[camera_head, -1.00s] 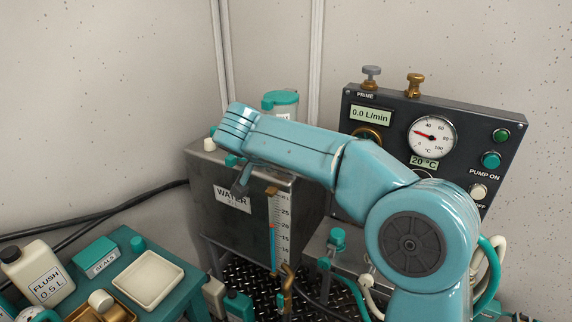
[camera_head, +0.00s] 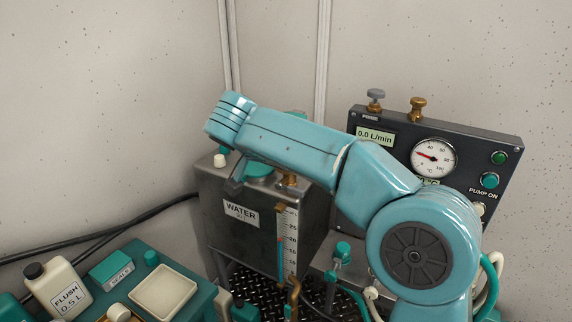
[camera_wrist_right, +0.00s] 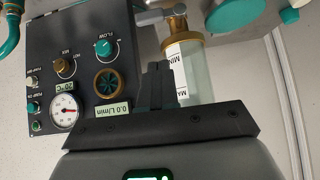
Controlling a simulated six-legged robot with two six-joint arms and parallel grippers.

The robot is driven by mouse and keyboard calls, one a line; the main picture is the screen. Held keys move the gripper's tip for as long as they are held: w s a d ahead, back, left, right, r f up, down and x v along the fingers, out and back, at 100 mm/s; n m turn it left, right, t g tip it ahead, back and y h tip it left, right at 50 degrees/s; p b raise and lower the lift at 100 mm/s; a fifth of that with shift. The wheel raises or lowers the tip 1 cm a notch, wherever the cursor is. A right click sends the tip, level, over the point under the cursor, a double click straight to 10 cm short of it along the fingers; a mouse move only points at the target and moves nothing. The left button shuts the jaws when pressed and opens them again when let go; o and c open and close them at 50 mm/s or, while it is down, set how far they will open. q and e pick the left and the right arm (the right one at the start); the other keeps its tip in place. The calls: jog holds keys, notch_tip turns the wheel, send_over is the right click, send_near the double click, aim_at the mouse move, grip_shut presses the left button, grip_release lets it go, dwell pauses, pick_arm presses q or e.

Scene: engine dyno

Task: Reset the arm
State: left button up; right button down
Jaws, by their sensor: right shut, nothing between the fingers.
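My right arm (camera_head: 290,142) reaches in from the lower right and stretches left across the view, above the water tank (camera_head: 240,236). The dark tip of my right gripper (camera_head: 235,186) shows below the wrist, in front of the tank's upper edge. In the right wrist view the fingers of my right gripper (camera_wrist_right: 158,75) are together and empty. They are in front of a clear jar with a MIN/MAX label (camera_wrist_right: 196,75). My left gripper is out of view.
A teal bench (camera_head: 190,300) at lower left carries a flush bottle (camera_head: 62,290), a seals box (camera_head: 111,270) and a cream tray (camera_head: 163,291).

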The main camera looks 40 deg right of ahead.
jog(key=p+v, duration=0.1)
jog(key=v, duration=0.4)
jog(key=shift+a+r, duration=0.1)
jog(key=shift+r, duration=0.1)
jog(key=a+f+n+g+y, duration=0.1)
jog(key=a+f+n+y, duration=0.2)
jog(key=f, duration=0.7)
jog(key=w+a+f+n+y, duration=0.1)
jog(key=a+f+n, duration=0.3)
jog(key=f, duration=0.6)
jog(key=a+f+n+g+y, duration=0.1)
jog(key=a+f+n+y, duration=0.3)
jog(key=f, duration=0.6)
jog(key=s+a+f+g+y, duration=0.1)
jog(key=s+a+f+y, duration=0.1)
jog(key=s+a+f, duration=0.4)
jog(key=s+a+f+y, duration=0.15)
jog(key=s+f, duration=0.25)
jog(key=f, duration=0.5)
jog(key=s+a+f, duration=0.2)
jog(key=s+f, duration=0.5)
jog(key=s, duration=0.6)
notch_tip(320, 180, up, 21)
jog(key=p, duration=2.1)
jog(key=shift+n+y, duration=0.3)
jog(key=shift+y, duration=0.05)
jog(key=shift+s, duration=0.15)
